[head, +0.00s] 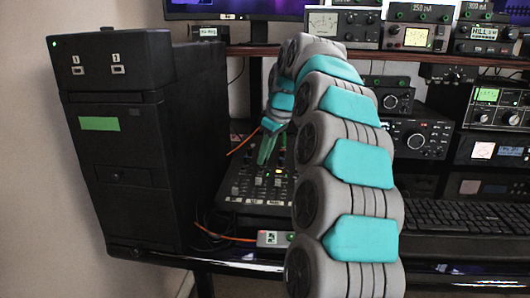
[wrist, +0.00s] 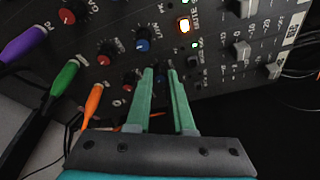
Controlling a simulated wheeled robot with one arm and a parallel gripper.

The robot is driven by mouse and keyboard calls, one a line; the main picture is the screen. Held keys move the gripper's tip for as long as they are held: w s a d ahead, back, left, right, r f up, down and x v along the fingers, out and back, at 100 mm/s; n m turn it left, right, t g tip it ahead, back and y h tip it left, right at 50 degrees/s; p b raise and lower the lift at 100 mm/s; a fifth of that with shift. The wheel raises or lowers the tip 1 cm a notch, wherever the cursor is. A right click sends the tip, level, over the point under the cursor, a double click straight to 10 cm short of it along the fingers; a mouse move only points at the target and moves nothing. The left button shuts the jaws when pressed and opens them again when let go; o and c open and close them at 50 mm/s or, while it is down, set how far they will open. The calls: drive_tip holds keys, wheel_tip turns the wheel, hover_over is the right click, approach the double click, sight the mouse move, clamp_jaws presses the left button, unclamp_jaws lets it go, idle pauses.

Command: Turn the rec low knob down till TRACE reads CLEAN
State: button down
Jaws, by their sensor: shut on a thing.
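The black mixer panel (head: 262,200) lies on the desk below my arm and fills the upper wrist view. My gripper (wrist: 161,72) points at its lower knob row, with its green fingers on either side of a small dark blue knob (wrist: 160,74). It is shut on this knob, which is mostly hidden between the fingertips. I cannot read its label. In the head view my gripper (head: 267,152) reaches down over the panel. I cannot make out a readout marked TRACE; a small trace-like screen (head: 322,22) stands on the shelf, too small to read.
Another blue knob (wrist: 142,46) and red knobs (wrist: 105,59) sit close by. Purple, green (wrist: 64,77) and orange (wrist: 94,98) plugs stand at left, and slider caps (wrist: 241,52) at right. A black tower (head: 125,150) is left of the mixer, a keyboard (head: 450,218) right.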

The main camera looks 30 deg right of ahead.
drive_tip(key=shift+r+n, duration=0.1)
drive_tip(key=shift+n, duration=0.2)
drive_tip(key=c, duration=0.8)
unclamp_jaws()
drive_tip(key=v, duration=0.5)
drive_tip(key=shift+s+d+r, duration=0.1)
drive_tip(key=shift+d+r, duration=0.15)
drive_tip(key=shift+r, duration=0.1)
drive_tip(key=shift+v, duration=0.8)
drive_tip(key=shift+a+r, duration=0.1)
drive_tip(key=shift+r, duration=0.05)
